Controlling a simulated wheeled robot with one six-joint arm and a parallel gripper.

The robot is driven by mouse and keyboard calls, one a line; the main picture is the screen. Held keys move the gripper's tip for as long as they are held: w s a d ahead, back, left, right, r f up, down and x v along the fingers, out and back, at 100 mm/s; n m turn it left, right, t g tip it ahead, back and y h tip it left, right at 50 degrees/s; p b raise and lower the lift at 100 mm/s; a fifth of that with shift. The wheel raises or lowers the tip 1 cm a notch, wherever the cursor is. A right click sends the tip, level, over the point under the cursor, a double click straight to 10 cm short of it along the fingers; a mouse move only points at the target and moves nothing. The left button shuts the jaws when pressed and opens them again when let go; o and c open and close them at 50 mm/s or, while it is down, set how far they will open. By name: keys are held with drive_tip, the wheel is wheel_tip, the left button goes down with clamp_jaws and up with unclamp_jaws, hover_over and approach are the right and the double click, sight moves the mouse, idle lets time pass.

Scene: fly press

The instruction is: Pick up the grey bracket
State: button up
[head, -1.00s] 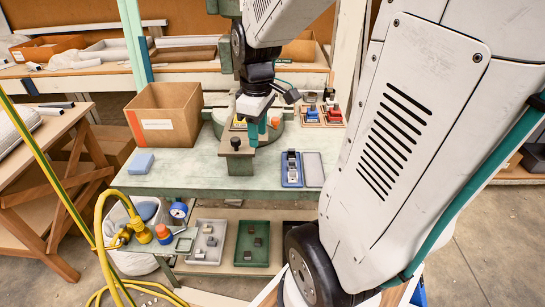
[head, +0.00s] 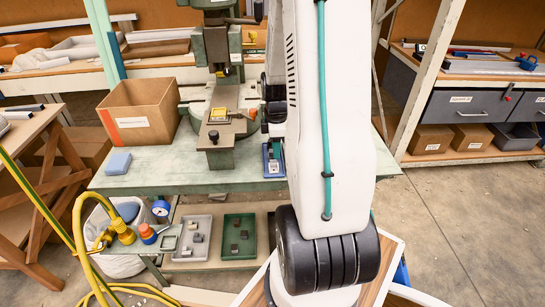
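A small blue tray (head: 272,170) lies on the pale green bench, just right of the press. A grey piece, likely the grey bracket (head: 270,152), shows in it, partly covered by my arm. Dark parts of my wrist show at the arm's left edge, above the blue tray. My gripper's fingers are hidden behind the arm, so whether they touch the bracket cannot be seen.
The green fly press (head: 216,125) stands left of my arm. A cardboard box (head: 140,112) and a blue block (head: 118,163) are on the bench's left. A grey tray (head: 194,252) and a green tray (head: 237,250) with small parts lie below. Open floor is at right.

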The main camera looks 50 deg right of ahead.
wheel_tip(320, 180, down, 2)
drive_tip(key=shift+f, duration=0.1)
drive_tip(key=c, duration=0.8)
drive_tip(key=shift+o, duration=0.2)
